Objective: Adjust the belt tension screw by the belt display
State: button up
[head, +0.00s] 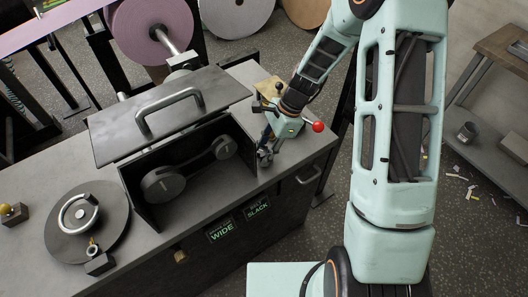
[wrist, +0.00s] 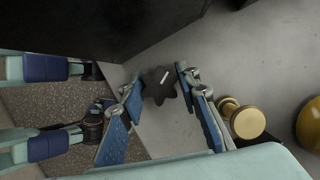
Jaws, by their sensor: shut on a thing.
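The belt tension screw shows in the wrist view as a dark star-shaped knob (wrist: 158,86) with a white mark on top. My gripper (wrist: 161,84) has one fingertip on each side of the knob and is shut on it. In the head view my gripper (head: 265,157) reaches down to the bench top just right of the belt housing, and the knob is hard to make out there. The belt display (head: 258,208) on the bench front reads SLACK in green. The belt (head: 194,167) runs around two grey pulleys inside the housing.
The dark housing (head: 138,200) has its lid (head: 190,100) with a handle raised, close left of my gripper. A display (head: 222,231) beside SLACK reads WIDE. A brass knob (wrist: 249,123) stands right of my fingers. A round plate (head: 110,235) lies at the bench's left.

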dwell(0.3)
jog(key=o, duration=1.2)
jog(key=shift+c, duration=0.2)
jog(key=shift+r, duration=0.1)
jog(key=v, duration=1.2)
jog(key=shift+w, duration=0.15)
